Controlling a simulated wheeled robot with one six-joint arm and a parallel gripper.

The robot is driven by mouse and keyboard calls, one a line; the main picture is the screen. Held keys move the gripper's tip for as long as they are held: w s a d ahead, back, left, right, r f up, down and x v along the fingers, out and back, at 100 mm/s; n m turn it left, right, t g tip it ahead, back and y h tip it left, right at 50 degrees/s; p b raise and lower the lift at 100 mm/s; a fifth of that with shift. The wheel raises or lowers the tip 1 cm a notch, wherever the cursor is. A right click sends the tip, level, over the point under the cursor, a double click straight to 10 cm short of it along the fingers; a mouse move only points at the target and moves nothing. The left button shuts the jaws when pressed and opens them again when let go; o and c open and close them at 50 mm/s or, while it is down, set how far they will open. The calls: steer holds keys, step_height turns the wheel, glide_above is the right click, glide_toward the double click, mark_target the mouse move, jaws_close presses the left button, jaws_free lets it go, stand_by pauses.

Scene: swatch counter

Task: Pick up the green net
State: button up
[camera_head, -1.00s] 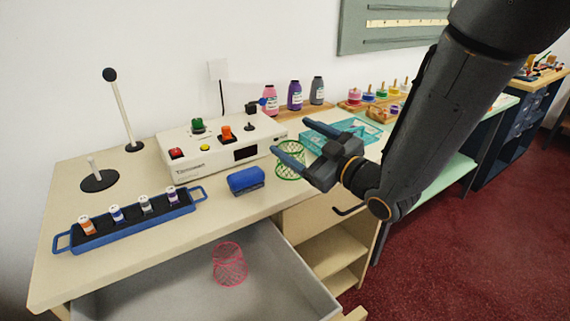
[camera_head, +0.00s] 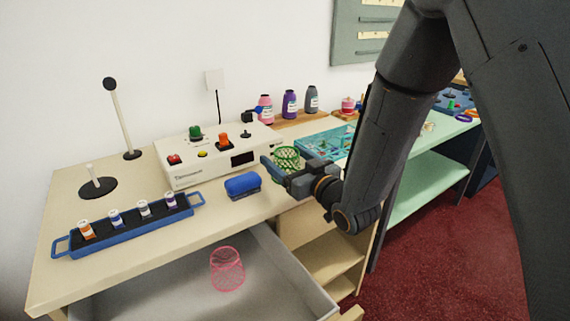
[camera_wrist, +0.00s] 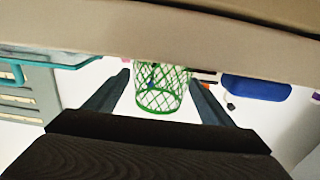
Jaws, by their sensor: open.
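The green net (camera_head: 287,158) is an open mesh cup standing on the counter, between the white device and the teal tray. My gripper (camera_head: 290,166) is in front of it and hides its lower part in the head view. In the wrist view the green net (camera_wrist: 162,88) shows between the two spread fingers (camera_wrist: 160,92), beyond their tips or level with them; I cannot tell which. The fingers are open and nothing is held.
A blue block (camera_head: 242,185) lies left of my gripper. The white device (camera_head: 215,155) stands behind, and the teal tray (camera_head: 330,143) is to the right. An open drawer (camera_head: 185,285) below holds a pink net (camera_head: 227,269). A blue rack (camera_head: 130,226) holds several small bottles.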

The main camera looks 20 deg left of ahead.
mark_target(280, 153)
steer(key=shift+x, duration=1.75)
steer(key=c, duration=1.2)
steer(key=shift+d, duration=0.1)
steer(key=shift+r, duration=0.1)
